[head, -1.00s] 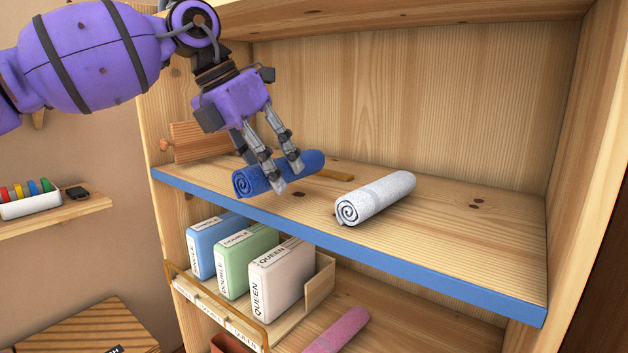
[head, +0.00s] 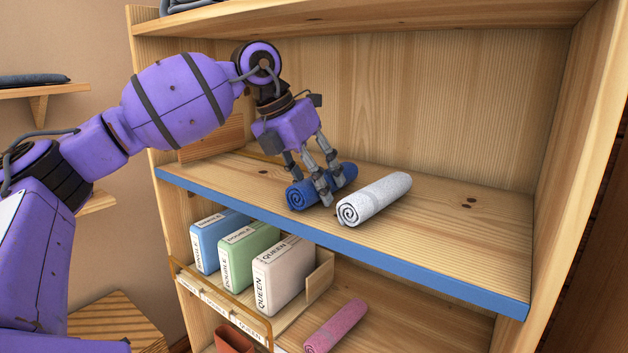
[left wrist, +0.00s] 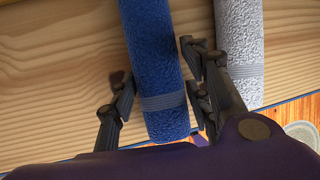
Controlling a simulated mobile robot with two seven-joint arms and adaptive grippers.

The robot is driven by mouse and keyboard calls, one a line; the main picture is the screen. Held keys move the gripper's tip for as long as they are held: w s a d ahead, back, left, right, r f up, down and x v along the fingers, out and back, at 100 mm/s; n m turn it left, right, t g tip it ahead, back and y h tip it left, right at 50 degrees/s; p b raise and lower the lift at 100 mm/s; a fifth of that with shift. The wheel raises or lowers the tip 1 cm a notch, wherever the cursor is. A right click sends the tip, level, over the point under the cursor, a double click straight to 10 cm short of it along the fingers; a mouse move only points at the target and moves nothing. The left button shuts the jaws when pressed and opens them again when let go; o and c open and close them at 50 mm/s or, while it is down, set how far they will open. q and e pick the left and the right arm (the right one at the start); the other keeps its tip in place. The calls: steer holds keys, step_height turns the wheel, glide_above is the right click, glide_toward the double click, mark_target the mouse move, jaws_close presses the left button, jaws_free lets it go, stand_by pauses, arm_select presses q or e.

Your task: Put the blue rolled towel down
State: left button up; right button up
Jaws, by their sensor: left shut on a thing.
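The blue rolled towel (head: 303,194) is at the blue-edged shelf (head: 440,250), lying level just left of a white rolled towel (head: 374,198). I cannot tell for sure whether it touches the board. My left gripper (head: 326,194) reaches down from above and is shut on the blue towel. In the left wrist view the blue towel (left wrist: 155,60) runs between the two fingers, with the white towel (left wrist: 238,45) close by on the right. My right gripper is not in view.
Below, a rack holds blue, green and white bedding packs (head: 283,275). A pink rolled towel (head: 335,326) lies on the lower shelf. A wooden piece (head: 210,137) stands at the shelf's left end. The shelf right of the white towel is clear.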

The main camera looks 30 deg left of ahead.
arm_select(q)
steer(key=shift+f, duration=0.15)
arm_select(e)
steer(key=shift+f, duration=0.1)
arm_select(q)
steer(key=o, duration=1.2)
steer(key=shift+c, duration=0.2)
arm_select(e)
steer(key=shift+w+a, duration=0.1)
arm_select(q)
steer(key=v, duration=0.5)
steer(key=shift+s+a+r, duration=0.1)
steer(key=shift+a+r, duration=0.05)
steer(key=shift+r, duration=0.1)
steer(key=s+a, duration=0.1)
steer(key=s+a+b, duration=0.1)
steer(key=s, duration=0.2)
steer(key=shift+s+a+f+b, duration=0.25)
steer(key=shift+a+f+b, duration=0.05)
steer(key=shift+a+b, duration=0.1)
steer(key=s+a, duration=0.3)
steer(key=s, duration=0.2)
steer(key=shift+s, duration=0.3)
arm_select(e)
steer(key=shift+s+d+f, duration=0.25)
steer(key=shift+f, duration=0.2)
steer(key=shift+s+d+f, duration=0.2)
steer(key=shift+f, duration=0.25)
